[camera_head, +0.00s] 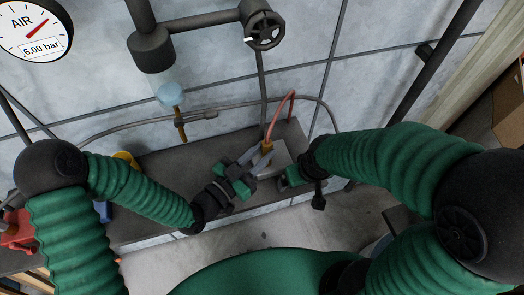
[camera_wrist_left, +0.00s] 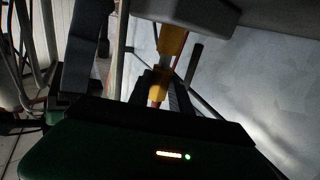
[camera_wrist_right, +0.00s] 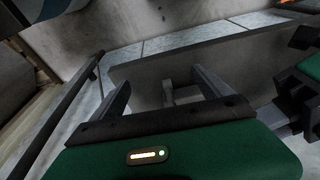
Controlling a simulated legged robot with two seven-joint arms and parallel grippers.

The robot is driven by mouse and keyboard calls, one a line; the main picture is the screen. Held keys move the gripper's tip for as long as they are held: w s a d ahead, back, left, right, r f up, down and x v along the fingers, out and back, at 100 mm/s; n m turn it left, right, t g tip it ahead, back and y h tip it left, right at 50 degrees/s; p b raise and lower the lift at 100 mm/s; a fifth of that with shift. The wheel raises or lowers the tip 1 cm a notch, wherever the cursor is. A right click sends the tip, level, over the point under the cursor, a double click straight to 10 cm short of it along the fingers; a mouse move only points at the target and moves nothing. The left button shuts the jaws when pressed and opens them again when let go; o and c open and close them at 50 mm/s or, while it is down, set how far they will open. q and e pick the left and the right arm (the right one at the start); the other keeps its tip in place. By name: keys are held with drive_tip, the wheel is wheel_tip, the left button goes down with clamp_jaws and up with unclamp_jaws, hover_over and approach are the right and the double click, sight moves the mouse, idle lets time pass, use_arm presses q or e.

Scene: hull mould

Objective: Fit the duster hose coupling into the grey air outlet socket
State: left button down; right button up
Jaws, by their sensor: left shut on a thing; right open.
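My left gripper (camera_head: 250,165) is shut on a yellow-orange coupling (camera_head: 267,147), with an orange hose (camera_head: 288,108) curving up from it. In the left wrist view the coupling (camera_wrist_left: 160,86) shows between the fingers, and another yellow piece (camera_wrist_left: 173,42) lies beyond it in line.
The dark bench (camera_head: 165,165) runs along the tiled wall. A pressure gauge (camera_head: 35,28) reads 6.00 bar. A red thing (camera_head: 18,232) is at left.

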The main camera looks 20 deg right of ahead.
use_arm(q)
drive_tip(key=shift+f+b, duration=0.6)
drive_tip(key=shift+f, duration=0.1)
use_arm(e)
drive_tip(key=shift+f, duration=0.7)
use_arm(q)
drive_tip(key=c, duration=1.1)
unclamp_jaws()
